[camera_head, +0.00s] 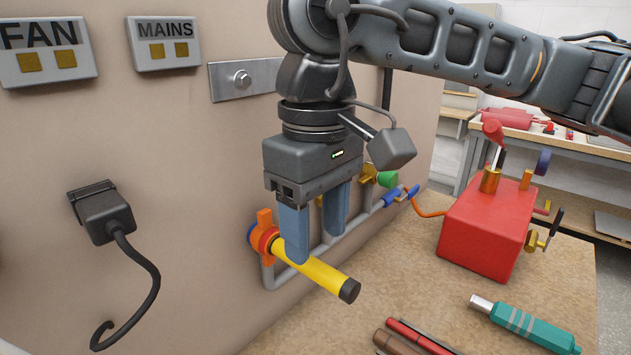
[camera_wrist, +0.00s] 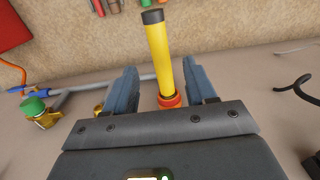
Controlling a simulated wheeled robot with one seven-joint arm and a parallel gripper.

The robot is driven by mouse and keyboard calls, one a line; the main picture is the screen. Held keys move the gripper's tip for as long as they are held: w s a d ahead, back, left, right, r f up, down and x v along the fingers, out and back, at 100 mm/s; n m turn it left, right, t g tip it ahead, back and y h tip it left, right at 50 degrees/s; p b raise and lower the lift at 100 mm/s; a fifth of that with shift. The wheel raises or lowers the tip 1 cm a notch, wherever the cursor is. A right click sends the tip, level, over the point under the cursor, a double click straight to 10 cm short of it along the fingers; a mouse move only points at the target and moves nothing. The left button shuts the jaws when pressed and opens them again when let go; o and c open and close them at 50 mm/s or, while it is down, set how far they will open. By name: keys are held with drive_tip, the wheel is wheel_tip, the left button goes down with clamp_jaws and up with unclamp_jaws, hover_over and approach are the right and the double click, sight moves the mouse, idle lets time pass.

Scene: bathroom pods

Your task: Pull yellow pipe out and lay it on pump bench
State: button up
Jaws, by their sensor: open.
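The yellow pipe (camera_head: 313,271) sticks out from an orange-red fitting (camera_head: 264,238) on the wall panel and ends in a black tip. In the wrist view the yellow pipe (camera_wrist: 160,56) runs between my two fingers, with visible gaps on both sides. My gripper (camera_head: 318,240) points down with its blue fingers open, one finger in front of the pipe near the fitting. It also shows in the wrist view (camera_wrist: 163,85). The bench top (camera_head: 420,270) is a speckled tan surface below and to the right of the pipe.
A red pump box (camera_head: 485,230) stands on the bench, with an orange hose leading to a blue valve (camera_head: 395,196). Grey pipework runs along the wall. The bench middle is bare.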

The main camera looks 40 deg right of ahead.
sight(317, 263)
drive_tip(key=shift+f, duration=2.25)
drive_tip(key=shift+c, duration=0.5)
clamp_jaws()
